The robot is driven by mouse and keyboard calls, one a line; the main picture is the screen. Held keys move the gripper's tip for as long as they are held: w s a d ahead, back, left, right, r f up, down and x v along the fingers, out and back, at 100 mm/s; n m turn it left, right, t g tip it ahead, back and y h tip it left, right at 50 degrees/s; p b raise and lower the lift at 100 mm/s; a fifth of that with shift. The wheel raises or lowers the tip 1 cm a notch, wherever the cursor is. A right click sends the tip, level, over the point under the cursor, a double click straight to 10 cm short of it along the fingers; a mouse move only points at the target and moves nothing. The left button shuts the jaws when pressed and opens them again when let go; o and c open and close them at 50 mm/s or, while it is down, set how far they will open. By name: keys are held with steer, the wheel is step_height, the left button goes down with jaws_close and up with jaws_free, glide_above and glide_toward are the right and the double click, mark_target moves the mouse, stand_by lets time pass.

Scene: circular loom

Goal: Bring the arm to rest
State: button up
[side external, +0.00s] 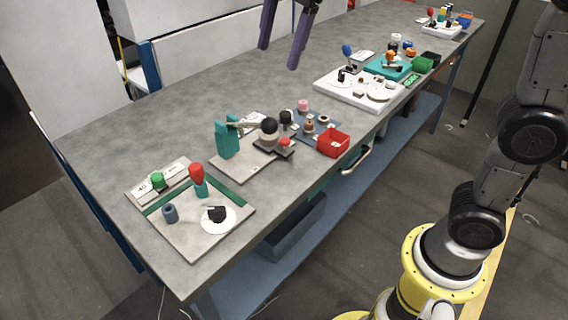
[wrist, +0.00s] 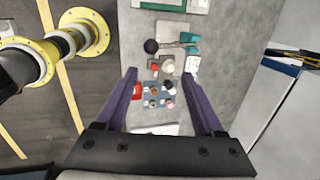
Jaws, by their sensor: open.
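My gripper (side external: 285,35) is at the top of the side external view, high above the grey table (side external: 110,128). Its two purple fingers are spread apart with nothing between them. In the wrist view my gripper (wrist: 165,100) also shows open and empty, with the table far below it. The upper part of the gripper is cut off by the top edge of the side external view. My yellow base and dark arm links stand in front of the table at the right.
Grey cabinets stand behind. The table's back left is bare.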

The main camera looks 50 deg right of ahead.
steer(key=s+d+n+t, duration=0.1)
steer(key=s+d+n, duration=0.3)
steer(key=s, duration=0.6)
steer(key=s+d+f+n+t, duration=0.1)
steer(key=s+d+f+n, duration=0.3)
steer(key=s+f+n, duration=0.6)
steer(key=shift+s+f+n+t+h, duration=0.3)
steer(key=shift+f+n, duration=1.8)
steer(key=shift+d, duration=0.1)
